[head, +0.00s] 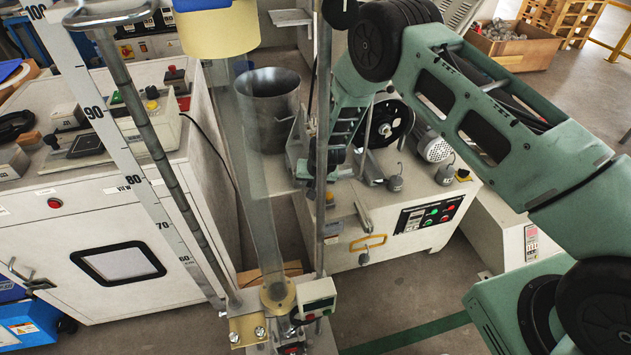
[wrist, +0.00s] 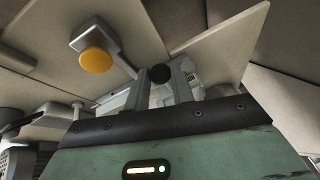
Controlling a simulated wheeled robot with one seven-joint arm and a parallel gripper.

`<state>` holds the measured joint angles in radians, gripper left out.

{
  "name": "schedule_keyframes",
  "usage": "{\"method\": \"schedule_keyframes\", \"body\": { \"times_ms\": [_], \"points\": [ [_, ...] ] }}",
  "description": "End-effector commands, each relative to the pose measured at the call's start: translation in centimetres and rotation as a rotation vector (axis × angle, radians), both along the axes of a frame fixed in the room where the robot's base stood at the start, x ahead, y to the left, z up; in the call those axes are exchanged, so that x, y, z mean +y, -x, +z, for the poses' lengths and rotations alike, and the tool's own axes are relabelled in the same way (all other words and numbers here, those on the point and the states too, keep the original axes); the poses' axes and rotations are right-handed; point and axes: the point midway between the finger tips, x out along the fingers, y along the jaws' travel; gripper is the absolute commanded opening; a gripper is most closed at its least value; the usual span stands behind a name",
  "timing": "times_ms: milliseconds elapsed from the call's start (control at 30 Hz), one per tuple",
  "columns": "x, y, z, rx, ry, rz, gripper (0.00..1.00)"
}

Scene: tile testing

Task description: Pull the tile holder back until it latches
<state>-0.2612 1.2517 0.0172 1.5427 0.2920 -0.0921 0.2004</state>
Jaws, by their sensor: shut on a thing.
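In the wrist view my gripper (wrist: 164,88) has its two grey fingers close together around a small dark round knob (wrist: 160,73). The knob seems to belong to the tile holder, but I cannot make out the holder's full shape. Pale flat plates lie behind and beside the fingers. In the head view my green arm reaches from the right and bends down behind an upright metal rod. The fingertips and their grip are hidden or too small to tell there. Whether the holder is latched cannot be seen.
A yellow button (wrist: 95,62) shows in the wrist view.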

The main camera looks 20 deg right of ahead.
Motion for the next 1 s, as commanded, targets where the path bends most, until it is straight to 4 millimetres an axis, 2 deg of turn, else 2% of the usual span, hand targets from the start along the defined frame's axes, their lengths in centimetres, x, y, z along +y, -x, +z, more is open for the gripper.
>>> {"method": "schedule_keyframes", "body": {
  "times_ms": [167, 200, 267, 533, 667, 767, 1000],
  "points": [
    [0.2, 0.0, 0.0, 0.0, -0.002, 0.002, 0.0],
    [0.2, 0.0, 0.0, 0.0, -0.002, 0.002, 0.32],
    [0.1, 0.0, 0.0, 0.0, -0.002, 0.002, 0.45],
    [0.0, 0.0, 0.1, 0.0, 0.0, 0.0, 0.45],
    [-0.1, 0.3, 0.9, -0.001, 0.0, -0.001, 0.45],
    [-0.3, 0.8, 2.3, -0.001, -0.001, -0.001, 0.45],
    [-0.8, 3.1, 7.3, -0.002, -0.001, 0.0, 0.45]
  ]
}}
